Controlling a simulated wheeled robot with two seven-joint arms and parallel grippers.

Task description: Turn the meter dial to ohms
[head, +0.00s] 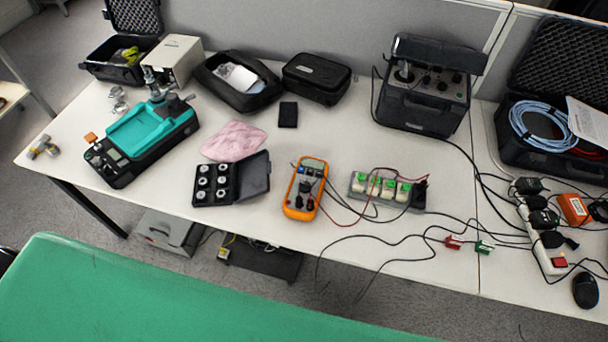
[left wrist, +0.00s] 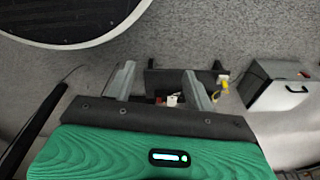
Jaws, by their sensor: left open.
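The orange multimeter (head: 291,211) lies face up near the front edge of the white table in the head view. Its display is at the far end. Its dark dial (head: 305,187) is in the middle of its face, too small to read its setting. My left gripper (left wrist: 160,80) shows only in the left wrist view. Its two grey fingers are apart with nothing held between them. It is over the grey floor, away from the meter, which is not in that view. My right gripper is not in view.
A black case of round weights (head: 228,182) lies left of the meter, and a block with green-topped parts (head: 388,188) lies right. Loose cables hang over the front edge of the table (head: 262,222). A grey box (left wrist: 280,85) stands on the floor.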

